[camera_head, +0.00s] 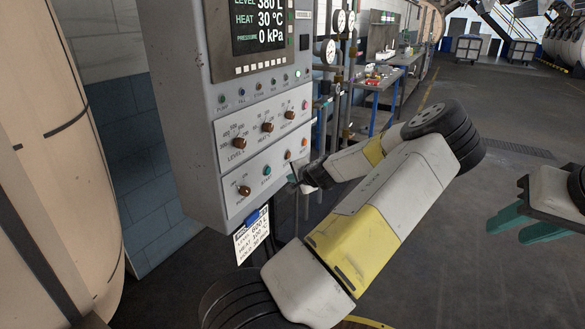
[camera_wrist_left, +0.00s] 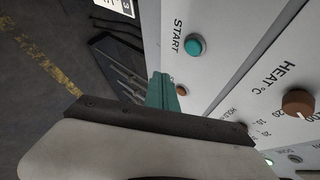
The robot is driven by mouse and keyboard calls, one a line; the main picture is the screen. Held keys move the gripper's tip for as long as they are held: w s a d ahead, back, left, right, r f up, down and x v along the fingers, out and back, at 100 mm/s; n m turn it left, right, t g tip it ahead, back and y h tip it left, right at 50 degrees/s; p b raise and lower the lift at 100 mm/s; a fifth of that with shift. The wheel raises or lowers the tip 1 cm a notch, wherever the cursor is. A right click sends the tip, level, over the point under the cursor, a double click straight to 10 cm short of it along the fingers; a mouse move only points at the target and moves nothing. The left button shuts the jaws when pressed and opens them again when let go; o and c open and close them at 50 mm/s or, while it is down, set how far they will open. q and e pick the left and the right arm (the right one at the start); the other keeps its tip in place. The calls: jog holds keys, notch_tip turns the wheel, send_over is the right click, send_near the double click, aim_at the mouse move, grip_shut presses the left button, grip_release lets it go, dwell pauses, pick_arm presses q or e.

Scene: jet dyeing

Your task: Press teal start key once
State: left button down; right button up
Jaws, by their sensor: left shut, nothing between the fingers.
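In the left wrist view the teal start key (camera_wrist_left: 195,45) shows unobstructed, up and right of the fingertips. My left gripper (camera_wrist_left: 163,92) is shut and empty, its teal fingers close to the panel face and apart from the key in the picture. My right gripper (camera_head: 522,226) is at the right edge, with two teal fingers spread apart and empty, far from the panel.
An orange key (camera_head: 288,155) and brown knobs such as the heat knob (camera_head: 267,127) sit near the start key. A display (camera_head: 262,25) is above. A white instruction card (camera_head: 252,238) hangs below the panel. Gauges and pipes (camera_head: 325,50) stand behind; open floor lies right.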

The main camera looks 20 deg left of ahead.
pick_arm(q)
jog(key=shift+w+a, duration=0.15)
jog(key=shift+a, duration=1.35)
jog(key=shift+w+a, duration=0.1)
jog(key=shift+a, duration=1.35)
jog(key=shift+a, duration=0.15)
jog(key=shift+a, duration=0.3)
jog(key=shift+a, duration=0.45)
dwell(0.4)
jog(key=shift+d, duration=0.85)
jog(key=shift+s+d, duration=0.15)
jog(key=shift+d, duration=1.1)
jog(key=shift+s+d, duration=0.1)
jog(key=shift+d, duration=1.15)
